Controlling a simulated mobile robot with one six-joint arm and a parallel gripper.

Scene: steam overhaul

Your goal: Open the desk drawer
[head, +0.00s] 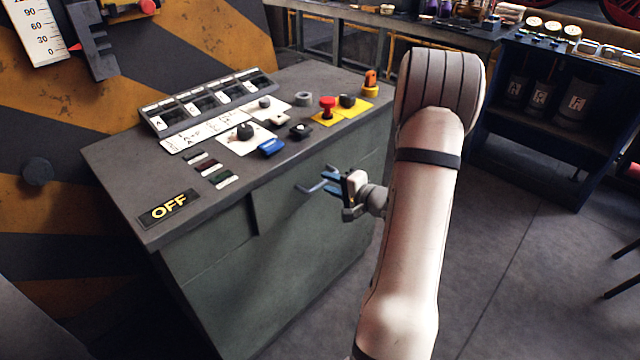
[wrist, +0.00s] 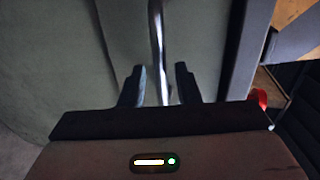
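The desk (head: 115,165) is a grey-green console with a dark top. Its drawer front (head: 285,215) is on the side facing me and looks flush with the desk. A thin metal handle (head: 308,187) stands out from it. My gripper (head: 330,183) is at the handle, with its blue fingers pointing toward the drawer front. In the wrist view, the handle (wrist: 156,45) is a shiny bar running between the two dark fingers of my gripper (wrist: 160,75). The fingers are apart, with a gap on each side of the bar. The handle's near end is hidden by the gripper body.
The desk top holds several knobs, a red button (head: 327,104) and an OFF plate (head: 168,207). A dark blue shelf unit (head: 535,150) with canisters stands at the right. The floor (head: 500,260) between it and the desk is clear.

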